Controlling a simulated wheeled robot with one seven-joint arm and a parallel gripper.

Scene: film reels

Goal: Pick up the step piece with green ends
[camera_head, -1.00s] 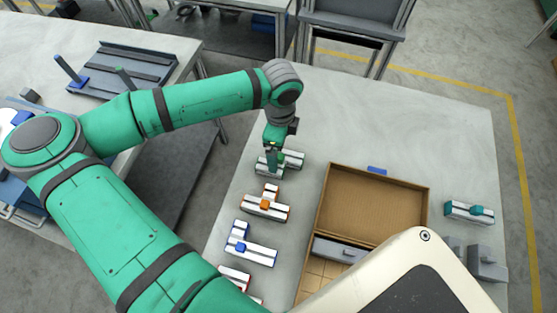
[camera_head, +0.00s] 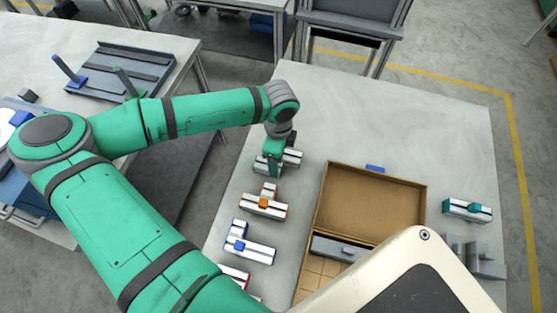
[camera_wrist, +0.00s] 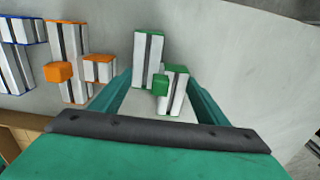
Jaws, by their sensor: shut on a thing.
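The step piece with green ends (camera_wrist: 149,60) shows in the wrist view as two offset white bars with a dark stripe, green end faces and a green knob. In the head view the piece (camera_head: 291,158) lies at the far left part of the table, partly hidden by my gripper. My gripper (camera_head: 273,168) reaches down over it. In the wrist view the two green fingers of my gripper (camera_wrist: 158,100) stand on either side of the piece and are shut on it. The contact faces are hard to see.
A piece with orange ends (camera_head: 263,206) lies close by, then a piece with blue ends (camera_head: 249,250) and a red-ended one (camera_head: 235,273). A cardboard box (camera_head: 321,215) stands to the right. A teal-ended piece (camera_head: 467,209) lies far right. The table's back is clear.

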